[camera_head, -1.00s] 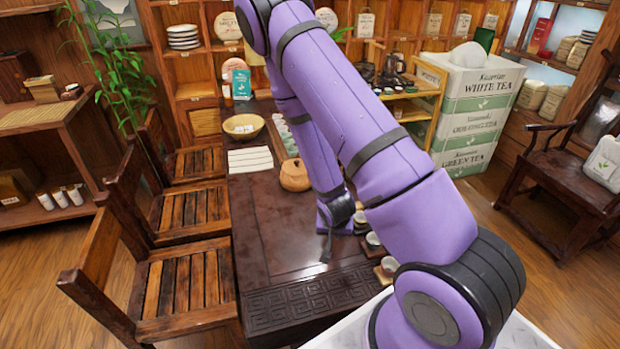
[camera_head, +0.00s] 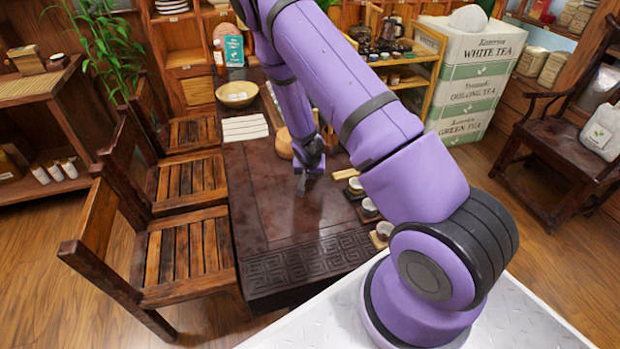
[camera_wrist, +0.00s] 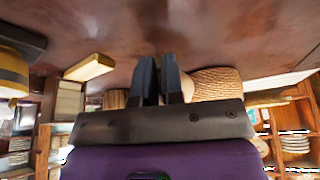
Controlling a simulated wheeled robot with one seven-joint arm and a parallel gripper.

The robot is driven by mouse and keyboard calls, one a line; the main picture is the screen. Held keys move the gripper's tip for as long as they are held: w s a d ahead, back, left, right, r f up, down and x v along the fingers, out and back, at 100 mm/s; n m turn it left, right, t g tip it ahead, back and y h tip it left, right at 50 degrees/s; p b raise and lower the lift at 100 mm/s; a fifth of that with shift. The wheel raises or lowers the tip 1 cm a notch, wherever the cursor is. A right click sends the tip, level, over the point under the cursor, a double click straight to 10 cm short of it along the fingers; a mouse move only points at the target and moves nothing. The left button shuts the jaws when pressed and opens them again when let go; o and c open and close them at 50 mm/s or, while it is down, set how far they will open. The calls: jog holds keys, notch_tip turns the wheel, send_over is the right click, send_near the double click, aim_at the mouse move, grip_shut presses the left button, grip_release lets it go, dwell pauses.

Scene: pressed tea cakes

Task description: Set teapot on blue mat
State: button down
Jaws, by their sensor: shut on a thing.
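My gripper (camera_head: 303,184) points down over the dark tea table (camera_head: 262,190), near its middle. In the wrist view, which is upside down, its two dark fingers (camera_wrist: 160,80) stand close together. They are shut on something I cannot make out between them. A round brown vessel (camera_head: 284,146) stands just behind my gripper, partly hidden by my arm. I cannot tell whether it is the teapot. A ribbed tan thing (camera_wrist: 216,82) shows beside the fingers in the wrist view, probably that vessel. I cannot make out a blue mat in either view.
Small cups (camera_head: 369,207) on stands line the table's right edge, near a light wooden strip (camera_head: 345,173). Chairs (camera_head: 187,255) flank the left side. The table's front left is clear.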

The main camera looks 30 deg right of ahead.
jog(key=shift+f, duration=1.15)
jog(key=c, duration=1.2)
grip_release()
jog(key=shift+f, duration=0.1)
jog(key=shift+c, duration=0.2)
